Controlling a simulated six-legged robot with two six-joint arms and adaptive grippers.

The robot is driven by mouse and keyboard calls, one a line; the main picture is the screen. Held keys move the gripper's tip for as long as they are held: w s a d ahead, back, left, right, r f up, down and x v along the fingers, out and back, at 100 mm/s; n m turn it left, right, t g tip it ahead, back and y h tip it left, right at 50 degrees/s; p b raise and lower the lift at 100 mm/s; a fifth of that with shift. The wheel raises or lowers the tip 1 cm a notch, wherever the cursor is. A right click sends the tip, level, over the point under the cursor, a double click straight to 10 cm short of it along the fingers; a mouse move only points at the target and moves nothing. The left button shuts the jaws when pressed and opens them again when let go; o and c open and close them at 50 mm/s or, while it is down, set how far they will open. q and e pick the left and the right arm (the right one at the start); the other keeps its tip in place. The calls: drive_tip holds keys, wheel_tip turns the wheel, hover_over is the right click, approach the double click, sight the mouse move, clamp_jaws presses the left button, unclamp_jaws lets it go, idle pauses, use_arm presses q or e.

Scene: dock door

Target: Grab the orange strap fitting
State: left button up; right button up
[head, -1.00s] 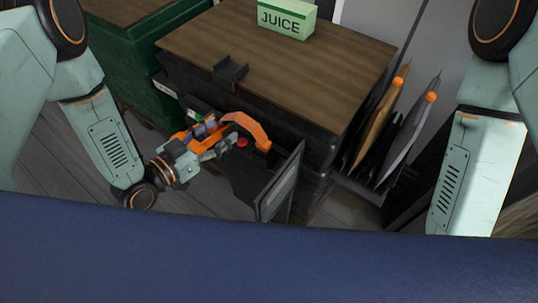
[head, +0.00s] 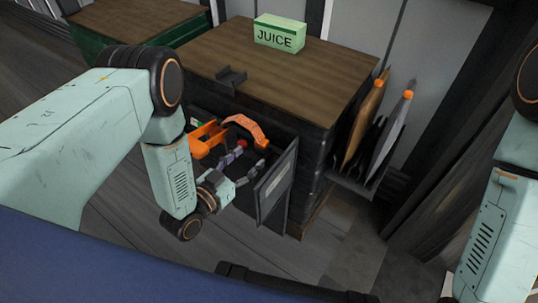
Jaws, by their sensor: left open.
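The orange strap fitting (head: 245,127) shows as a curved orange band in the opened front of the dark cabinet, below its wooden top. Another orange part (head: 205,138) is just left of it; I cannot tell whether the two are joined. My left gripper (head: 249,158) is open in front of the opening, below the curved band, with its fingers toward the cabinet. It appears empty and apart from the band. A small red spot (head: 241,144) shows between the fingers and the band. My right arm shows at the right edge, but its gripper is out of view.
The cabinet's open door (head: 275,188) stands close to the right of my left gripper. A side rack holds orange-tipped envelopes (head: 390,135).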

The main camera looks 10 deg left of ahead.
sight(258, 144)
use_arm(q)
drive_tip(key=shift+t, duration=0.3)
drive_tip(key=b+x, duration=0.1)
drive_tip(key=x, duration=0.1)
drive_tip(key=b+x, duration=0.1)
drive_tip(key=x, duration=0.2)
drive_tip(key=a+b+x, duration=0.1)
drive_tip(key=x, duration=0.2)
drive_tip(key=shift+w+d, duration=0.1)
drive_tip(key=shift+w, duration=0.15)
drive_tip(key=shift+s+r, duration=0.2)
drive_tip(key=shift+w+f, duration=0.15)
drive_tip(key=c, duration=0.5)
clamp_jaws()
use_arm(e)
drive_tip(key=f, duration=0.1)
drive_tip(key=s+f, duration=0.1)
drive_tip(key=f, duration=0.1)
drive_tip(key=shift+d, duration=0.1)
